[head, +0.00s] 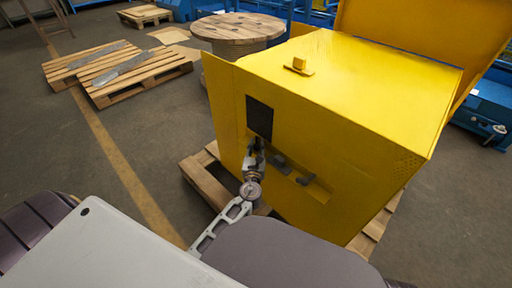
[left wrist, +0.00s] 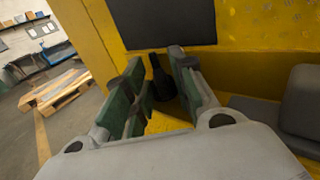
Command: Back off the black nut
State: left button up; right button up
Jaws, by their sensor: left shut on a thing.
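The yellow machine housing (head: 315,105) stands in front of me, with a dark square panel (head: 259,118) on its near face. My left gripper (head: 254,150) is at this face, just below the panel. In the left wrist view, a black upright piece with a narrow top and a wider lower part, seemingly the black nut (left wrist: 160,78), is between the green-padded fingers of my left gripper (left wrist: 157,70). The gripper is shut on it. In the head view the gripper hides this piece. My right gripper is not in view.
Dark blocks (head: 280,160) protrude from the face right of my left gripper; one also shows in the left wrist view (left wrist: 303,103). The housing stands on a wooden pallet (head: 205,184). More pallets (head: 118,70) and a cable reel (head: 238,30) lie behind. Floor at left is clear.

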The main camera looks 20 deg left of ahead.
pick_arm(q)
jog(key=shift+f+n+g+y, duration=0.15)
jog(key=shift+n+g+y, duration=0.15)
jog(key=shift+n+y, duration=0.3)
jog(key=o, duration=0.7)
jog(key=shift+o, duration=0.2)
jog(key=shift+r, duration=5.05)
